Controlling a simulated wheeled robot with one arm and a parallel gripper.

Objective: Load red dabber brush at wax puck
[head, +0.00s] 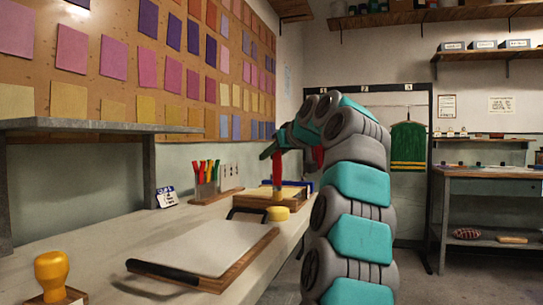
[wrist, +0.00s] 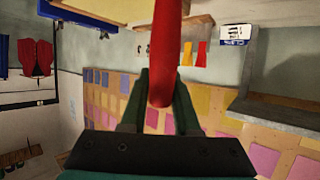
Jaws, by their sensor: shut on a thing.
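My gripper (head: 270,150) is shut on a red dabber brush (head: 277,171), which hangs down from it over the bench. In the wrist view the red handle (wrist: 168,45) runs between the dark fingers of my gripper (wrist: 161,85). A yellow round puck (head: 278,214), probably the wax puck, is just below the brush at the front of a wooden tray (head: 258,203). The lower end of the brush looks yellowish and small. I cannot tell whether it touches anything.
A holder with several coloured brushes (head: 205,178) stands at the back of the bench. A white board (head: 205,249) and a yellow knobbed stamp (head: 52,272) are nearer. A grey shelf (head: 90,126) overhangs the bench at left. A side table (head: 490,173) is far right.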

